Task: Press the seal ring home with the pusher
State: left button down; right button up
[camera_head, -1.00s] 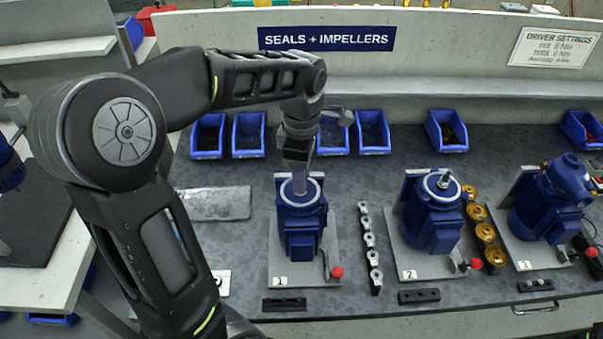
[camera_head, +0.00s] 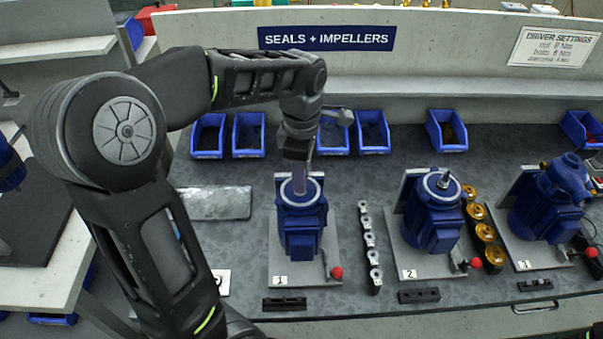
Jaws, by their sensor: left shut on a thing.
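My left gripper (camera_head: 297,157) is above the blue pump (camera_head: 300,232) at station 1, pointing down. It is shut on the pusher (camera_head: 299,180), a grey, tube-like piece. The pusher's lower end is at the middle of the pale round face on top of the pump. I cannot tell whether it touches anything there. The seal ring cannot be made out; the pusher hides the centre of the face. My right gripper is not in view.
Pump 2 (camera_head: 432,217) and pump 3 (camera_head: 549,203) stand to the right. Between pumps 1 and 2 is a rack of metal parts (camera_head: 370,250); brass impellers (camera_head: 481,228) stand beyond. Blue bins (camera_head: 248,137) line the back. A grey tray (camera_head: 215,203) lies left of pump 1.

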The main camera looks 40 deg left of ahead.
pick_arm(q)
jog(key=shift+r+p, duration=2.95)
jog(key=shift+r, duration=0.85)
jog(key=shift+f, duration=0.1)
